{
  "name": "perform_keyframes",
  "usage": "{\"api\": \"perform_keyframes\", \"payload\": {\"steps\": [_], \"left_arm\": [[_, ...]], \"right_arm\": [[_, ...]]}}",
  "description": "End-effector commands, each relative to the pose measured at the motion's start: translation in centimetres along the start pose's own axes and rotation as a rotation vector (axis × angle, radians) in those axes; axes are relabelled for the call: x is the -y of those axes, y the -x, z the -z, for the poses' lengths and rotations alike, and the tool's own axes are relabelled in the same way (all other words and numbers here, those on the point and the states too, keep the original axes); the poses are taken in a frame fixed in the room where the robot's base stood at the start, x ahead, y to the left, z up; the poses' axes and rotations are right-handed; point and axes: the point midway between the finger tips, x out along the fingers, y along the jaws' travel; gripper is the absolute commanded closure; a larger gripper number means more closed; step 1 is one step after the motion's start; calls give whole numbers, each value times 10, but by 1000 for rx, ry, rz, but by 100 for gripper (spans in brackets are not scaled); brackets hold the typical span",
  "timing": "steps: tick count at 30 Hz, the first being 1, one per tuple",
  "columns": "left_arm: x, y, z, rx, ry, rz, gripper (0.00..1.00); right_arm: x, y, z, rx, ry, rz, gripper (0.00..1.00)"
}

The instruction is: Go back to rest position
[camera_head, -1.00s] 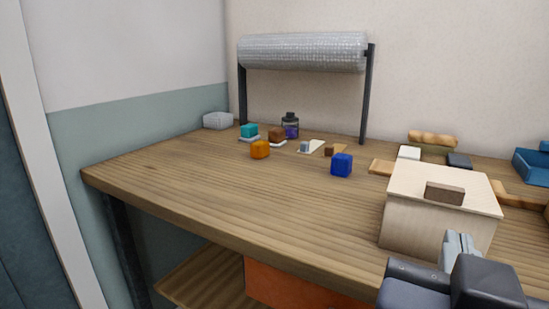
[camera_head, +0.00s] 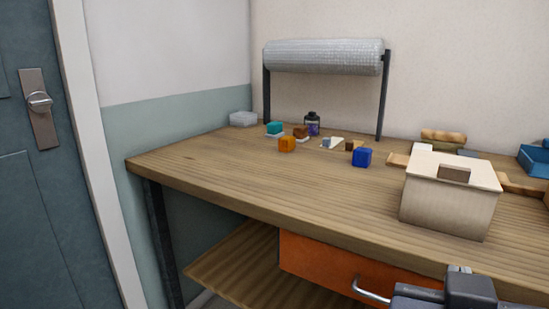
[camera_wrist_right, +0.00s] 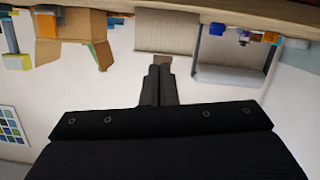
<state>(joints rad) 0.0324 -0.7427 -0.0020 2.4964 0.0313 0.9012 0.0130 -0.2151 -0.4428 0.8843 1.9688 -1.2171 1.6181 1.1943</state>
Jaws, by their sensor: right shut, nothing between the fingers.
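My right gripper (camera_wrist_right: 160,68) is shut and empty, with its two dark fingers together in the right wrist view. In the head view part of my right arm and gripper (camera_head: 460,269) shows at the lower right, in front of the workbench's front edge and below the pale wooden box (camera_head: 447,207). The gripper is apart from the box and the bench top. My left gripper is in neither view.
The workbench (camera_head: 240,190) holds an orange cube (camera_head: 287,144), a blue cube (camera_head: 362,157), a teal block (camera_head: 274,128) and a dark bottle (camera_head: 312,124). A roll (camera_head: 324,58) hangs above. An orange drawer (camera_head: 330,267) is below. A door (camera_head: 45,200) stands left.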

Motion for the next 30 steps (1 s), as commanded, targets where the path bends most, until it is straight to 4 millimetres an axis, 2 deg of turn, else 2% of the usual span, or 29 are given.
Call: {"api": "perform_keyframes", "payload": {"steps": [5,8,11,12,15,18,21,27,28,29,30], "left_arm": [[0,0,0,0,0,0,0],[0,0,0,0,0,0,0],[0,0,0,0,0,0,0],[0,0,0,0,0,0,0],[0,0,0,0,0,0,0],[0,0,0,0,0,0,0],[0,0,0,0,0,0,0],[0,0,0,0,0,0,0],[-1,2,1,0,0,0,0],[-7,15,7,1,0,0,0],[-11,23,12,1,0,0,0]], "right_arm": [[-2,-29,-41,166,117,13,100],[-4,-46,-74,292,185,44,100],[-7,-61,-115,447,241,104,100],[-7,-66,-135,517,256,140,100],[-7,-72,-187,696,254,267,100],[-2,-69,-229,828,192,417,100],[7,-63,-256,895,95,547,100],[24,-55,-281,908,-146,737,100],[25,-55,-281,901,-181,754,100],[22,-51,-262,901,-165,753,100],[21,-50,-253,900,-158,752,100]]}}
